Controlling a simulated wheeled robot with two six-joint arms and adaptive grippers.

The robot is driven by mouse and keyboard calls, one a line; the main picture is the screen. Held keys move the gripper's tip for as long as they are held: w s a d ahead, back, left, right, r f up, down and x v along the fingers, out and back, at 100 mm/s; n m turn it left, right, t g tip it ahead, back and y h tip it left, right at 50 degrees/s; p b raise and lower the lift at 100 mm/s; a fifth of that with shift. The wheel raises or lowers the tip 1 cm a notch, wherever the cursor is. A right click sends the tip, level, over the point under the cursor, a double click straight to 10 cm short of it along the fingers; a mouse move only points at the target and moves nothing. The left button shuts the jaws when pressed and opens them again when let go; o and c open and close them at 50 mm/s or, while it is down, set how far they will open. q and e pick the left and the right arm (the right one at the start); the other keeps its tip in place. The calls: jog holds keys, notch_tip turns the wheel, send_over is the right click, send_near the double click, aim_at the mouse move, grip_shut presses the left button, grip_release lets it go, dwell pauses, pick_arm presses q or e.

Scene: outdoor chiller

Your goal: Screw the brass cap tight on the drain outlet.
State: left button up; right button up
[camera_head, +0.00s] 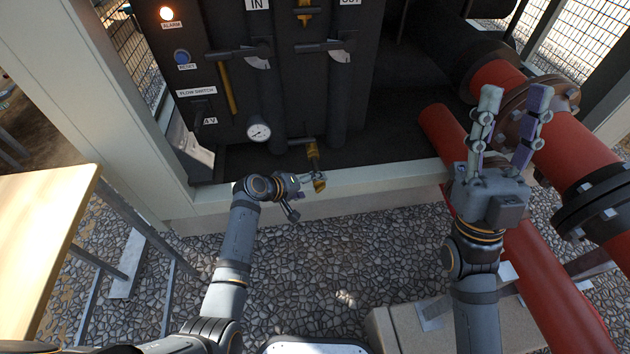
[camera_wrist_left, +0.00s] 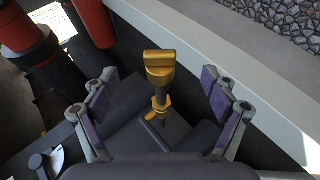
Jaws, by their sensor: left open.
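My left gripper (camera_head: 308,182) is at the cap. In its wrist view the purple-padded fingers (camera_wrist_left: 161,98) stand wide apart on either side, with clear gaps and no contact. My right gripper (camera_head: 512,112) is raised, open and empty, far to the right.
A pressure gauge (camera_head: 258,131) and a valve handle (camera_head: 228,90) are left of the outlet. A pale frame beam (camera_head: 390,176) runs just below it. Red pipes (camera_head: 545,275) with bolted flanges lie behind and beside my right gripper. A cardboard box (camera_head: 405,330) stands on gravel.

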pick_arm(q)
jog(key=p+v, duration=0.3)
jog(key=v, duration=0.1)
jog(key=v, duration=1.2)
